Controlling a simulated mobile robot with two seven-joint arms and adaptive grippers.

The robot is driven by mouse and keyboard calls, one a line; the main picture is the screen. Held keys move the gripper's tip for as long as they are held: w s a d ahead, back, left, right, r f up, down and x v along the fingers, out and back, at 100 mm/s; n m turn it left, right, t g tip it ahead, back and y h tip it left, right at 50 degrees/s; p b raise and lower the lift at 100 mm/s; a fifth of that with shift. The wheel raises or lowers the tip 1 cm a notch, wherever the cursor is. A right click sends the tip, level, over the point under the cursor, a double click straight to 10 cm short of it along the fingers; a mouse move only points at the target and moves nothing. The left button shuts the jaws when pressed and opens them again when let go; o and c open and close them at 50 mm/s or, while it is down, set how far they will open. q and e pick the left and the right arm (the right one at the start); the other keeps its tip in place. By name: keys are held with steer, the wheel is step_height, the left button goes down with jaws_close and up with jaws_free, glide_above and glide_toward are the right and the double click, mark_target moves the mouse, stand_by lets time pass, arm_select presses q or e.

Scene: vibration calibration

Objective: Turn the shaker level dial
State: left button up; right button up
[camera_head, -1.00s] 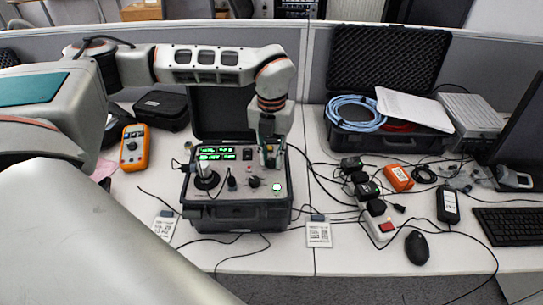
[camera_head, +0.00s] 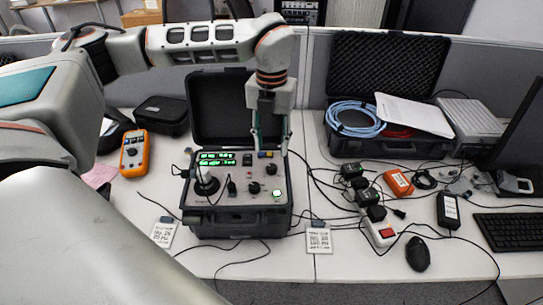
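The shaker case (camera_head: 238,222) stands open on the table, with a grey control panel on top. The panel carries green lit displays (camera_head: 217,158), a black knob (camera_head: 254,187), another small dark knob (camera_head: 271,169) and a lit green round button (camera_head: 277,194). The labels are too small to read, so I cannot tell which knob is the level dial. My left gripper (camera_head: 271,148) points down above the back right of the panel, its fingers apart with nothing between them. It appears clear of the knobs. My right gripper is not in view.
The raised case lid (camera_head: 222,105) stands close behind my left gripper. A round black device (camera_head: 206,184) sits on the panel's left. An orange multimeter (camera_head: 134,153) lies to the left. Cables and a power strip (camera_head: 380,230) lie to the right.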

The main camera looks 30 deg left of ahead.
arm_select(q)
step_height(320, 180, up, 5)
steer(key=shift+f, duration=0.1)
stand_by(0.7)
